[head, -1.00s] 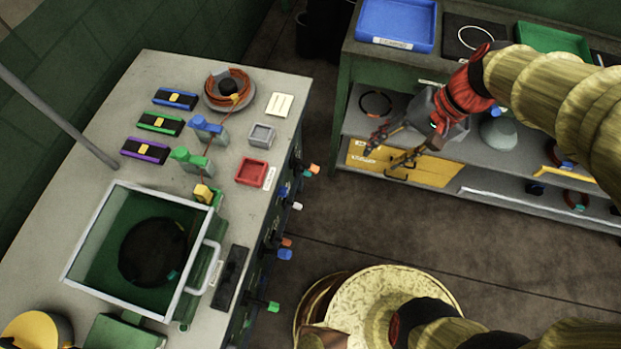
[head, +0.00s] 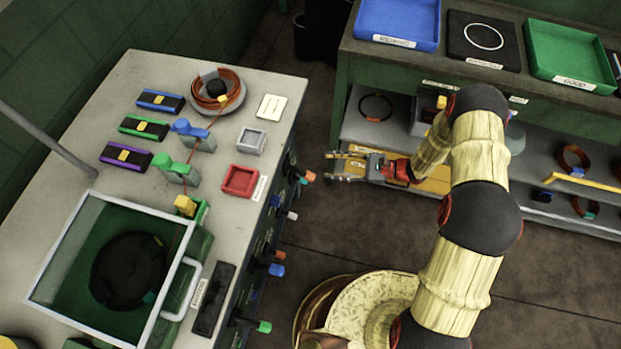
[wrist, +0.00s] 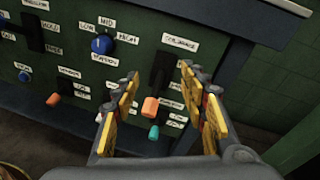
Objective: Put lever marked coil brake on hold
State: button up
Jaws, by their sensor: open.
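The console's front panel shows in the wrist view, with a label that seems to read coil brake (wrist: 180,42) above a dark lever slot. An orange-tipped lever (wrist: 150,106) hangs below that slot, with a teal tip (wrist: 153,132) just under it. In the head view an orange-tipped lever (head: 308,177) sticks out from the console's right side. My gripper (head: 328,166) is open and empty, pointing left at the panel close to that lever. In the wrist view the orange tip appears between my gripper's fingers (wrist: 160,76); contact is not visible. The small position labels are too blurred to read.
A blue knob (wrist: 101,45) and another orange lever (wrist: 54,99) are on the panel to the left. More levers, including a green-tipped one (head: 264,327), stick out along the console side. A shelf bench (head: 400,65) stands behind my arm. Open floor lies between.

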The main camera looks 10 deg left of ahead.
aim_at(310, 177)
notch_tip(310, 177, down, 11)
jog(key=s+m+t+y+b, duration=0.1)
jog(key=m+t, duration=0.2)
jog(key=m, duration=0.1)
jog(key=a, duration=0.2)
jog(key=a+b, duration=0.1)
jog(key=a, duration=0.2)
jog(key=w+a, duration=0.1)
jog(key=a, duration=0.1)
jog(key=shift+a+b, duration=0.35)
jog(key=shift+b, duration=0.05)
jog(key=shift+c, duration=0.6)
grip_shut()
